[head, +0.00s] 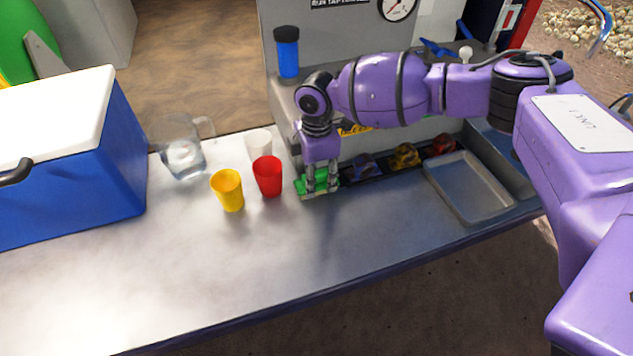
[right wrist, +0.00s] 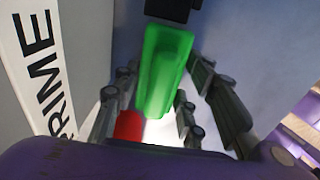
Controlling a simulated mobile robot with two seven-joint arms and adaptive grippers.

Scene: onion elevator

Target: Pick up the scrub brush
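The scrub brush (head: 322,179) is a small block with a green top and a pale lower edge. In the head view it lies on the metal counter, right of the red cup. My right gripper (head: 321,187) points down over it, with one finger on each side. In the right wrist view the green brush (right wrist: 165,65) lies between the open fingers (right wrist: 155,112), with gaps visible beside it. The fingers partly hide the brush in the head view. My left gripper is not in view.
A blue cooler (head: 75,170) is further left. A grey tray (head: 470,213) lies right. The counter's front is clear.

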